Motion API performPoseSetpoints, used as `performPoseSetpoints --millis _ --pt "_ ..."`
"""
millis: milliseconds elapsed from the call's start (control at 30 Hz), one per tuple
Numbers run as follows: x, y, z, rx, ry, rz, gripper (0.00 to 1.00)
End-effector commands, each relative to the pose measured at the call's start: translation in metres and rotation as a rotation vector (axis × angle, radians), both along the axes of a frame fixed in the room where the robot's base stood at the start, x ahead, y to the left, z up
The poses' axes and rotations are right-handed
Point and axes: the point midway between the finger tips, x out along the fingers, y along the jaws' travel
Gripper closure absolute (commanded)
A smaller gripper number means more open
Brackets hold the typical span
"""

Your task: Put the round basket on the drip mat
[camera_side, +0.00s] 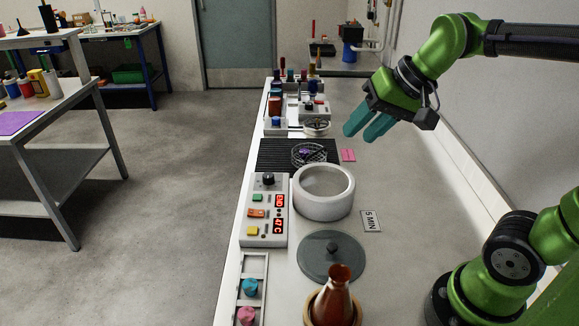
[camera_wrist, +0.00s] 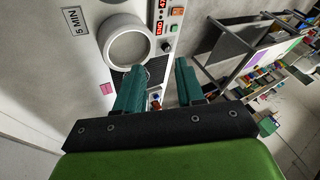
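The round basket (camera_side: 302,161), an open wire ring shape with something dark and purple in it, sits on the right part of the black ribbed drip mat (camera_side: 270,153) in the side view. It looks upright. My gripper (camera_side: 362,124), with teal fingers, is above the bench, to the right of the basket and higher than it. The fingers touch nothing. In the wrist view the fingers (camera_wrist: 158,80) are apart with nothing held between them. There the basket is hard to make out behind the left finger.
A white round oven body (camera_side: 323,206) stands in front of the mat, beside a control box (camera_side: 265,210) with red digits. A grey lid (camera_side: 331,257) and a brown flask (camera_side: 334,298) are nearer. Pink notes (camera_side: 348,155) lie right of the mat; a metal round piece (camera_side: 317,127) stands behind.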

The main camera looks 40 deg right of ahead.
Motion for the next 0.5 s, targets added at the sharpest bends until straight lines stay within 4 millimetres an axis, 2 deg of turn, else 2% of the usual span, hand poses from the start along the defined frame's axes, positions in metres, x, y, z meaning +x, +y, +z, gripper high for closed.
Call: performPoseSetpoints --millis 33,200,500 --pt "-0.018 0.007 -0.007 -0.024 -0.036 0.045 0.62" --pt "-0.048 0.017 -0.028 -0.084 -0.105 0.133 0.62" --pt "-0.055 0.019 -0.034 -0.102 -0.121 0.155 0.62"
